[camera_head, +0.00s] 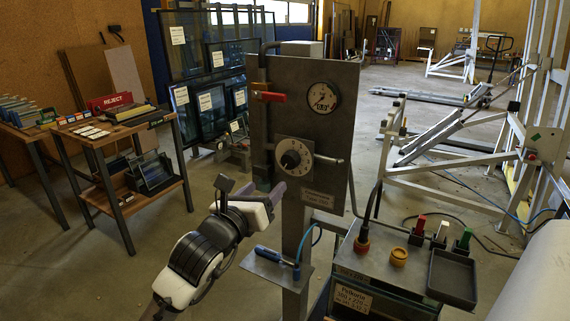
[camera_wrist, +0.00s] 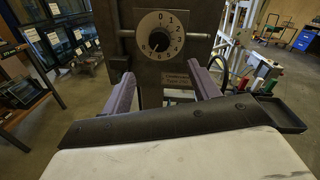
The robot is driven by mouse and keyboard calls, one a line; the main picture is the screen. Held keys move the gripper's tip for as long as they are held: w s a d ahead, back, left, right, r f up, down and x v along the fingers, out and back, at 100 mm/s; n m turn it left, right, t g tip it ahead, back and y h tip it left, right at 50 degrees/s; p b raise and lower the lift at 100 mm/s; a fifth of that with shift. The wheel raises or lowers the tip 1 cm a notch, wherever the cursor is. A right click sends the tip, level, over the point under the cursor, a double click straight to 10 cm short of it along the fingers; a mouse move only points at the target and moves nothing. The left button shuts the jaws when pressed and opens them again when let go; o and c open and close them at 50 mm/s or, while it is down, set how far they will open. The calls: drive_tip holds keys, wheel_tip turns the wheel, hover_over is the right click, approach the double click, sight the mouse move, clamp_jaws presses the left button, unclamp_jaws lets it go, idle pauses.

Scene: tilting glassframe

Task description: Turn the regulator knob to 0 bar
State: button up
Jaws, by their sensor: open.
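The regulator knob (camera_head: 290,160) is a black round knob on a pale dial plate (camera_head: 308,150), on the front of an upright grey panel. In the wrist view the knob (camera_wrist: 157,43) sits upright ahead, and the dial numbers run clockwise from 0 at the top. Its pale mark seems to point to the lower left, near the 6, but it is small. My gripper (camera_wrist: 162,76) is open and empty, its two purple fingers apart, below and short of the knob. In the head view my gripper (camera_head: 275,193) is just below left of the dial; its far finger is partly hidden.
A pressure gauge (camera_head: 322,97) and a red lever (camera_head: 272,96) are above the knob. A pipe end (camera_head: 330,159) sticks out right of the dial. A blue-handled tool (camera_head: 272,256) lies on a small shelf below. A box with colored switches (camera_head: 400,262) stands right.

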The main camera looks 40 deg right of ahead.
sight(288, 164)
drive_tip(key=p+x, duration=0.4)
drive_tip(key=x, duration=0.6)
drive_tip(key=shift+w+d+r, duration=0.15)
drive_tip(key=shift+w+d, duration=0.1)
drive_tip(key=shift+d, duration=0.1)
drive_tip(key=shift+w+d, duration=0.25)
drive_tip(key=shift+d, duration=0.25)
drive_tip(key=c, duration=1)
